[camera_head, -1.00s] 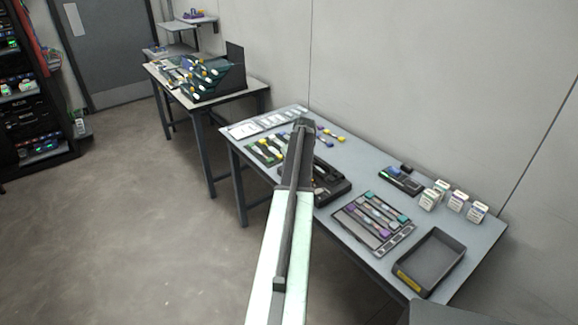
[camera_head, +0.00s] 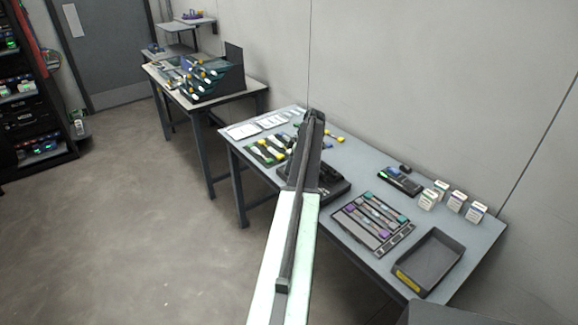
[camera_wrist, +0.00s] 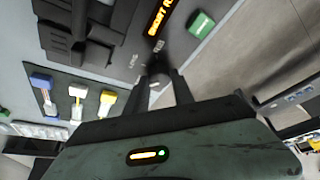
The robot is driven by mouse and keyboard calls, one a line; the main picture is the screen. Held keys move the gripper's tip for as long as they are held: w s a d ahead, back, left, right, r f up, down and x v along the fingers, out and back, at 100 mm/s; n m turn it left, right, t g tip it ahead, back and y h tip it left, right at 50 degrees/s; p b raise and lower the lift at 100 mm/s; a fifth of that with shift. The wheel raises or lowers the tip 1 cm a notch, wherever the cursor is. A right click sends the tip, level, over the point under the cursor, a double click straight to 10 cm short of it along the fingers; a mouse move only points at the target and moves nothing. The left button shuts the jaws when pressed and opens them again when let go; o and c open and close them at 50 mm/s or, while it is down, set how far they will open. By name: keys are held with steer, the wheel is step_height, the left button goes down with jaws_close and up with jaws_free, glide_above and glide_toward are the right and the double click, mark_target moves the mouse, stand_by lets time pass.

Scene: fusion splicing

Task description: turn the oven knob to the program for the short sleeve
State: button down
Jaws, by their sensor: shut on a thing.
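The black device with the oven (camera_wrist: 125,25) lies at the upper left of the wrist view. Its lit orange display (camera_wrist: 160,17) shows letters that seem to begin with "SHORT"; the rest is cut off. The dark oven knob (camera_wrist: 157,66) sits just below the display, among small white labels, partly hidden and blurred. My gripper (camera_wrist: 160,77) is shut on the knob from both sides. Which label the knob points to cannot be made out. In the head view my arm covers part of the device (camera_head: 332,184) on the table.
The grey table (camera_head: 365,165) also holds connectors on a dark mat (camera_head: 263,152), a sleeve tray (camera_head: 373,222), an empty dark bin (camera_head: 430,262), a small device (camera_head: 399,181) and white boxes (camera_head: 456,201). A wall stands close behind.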

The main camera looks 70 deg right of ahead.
steer(key=shift+w+n, duration=0.2)
steer(key=shift+n, duration=0.2)
steer(key=c, duration=1.1)
jaws_free()
steer(key=p+v, duration=0.7)
steer(key=v, duration=0.1)
steer(key=shift+d, duration=0.1)
steer(key=shift+f, duration=0.1)
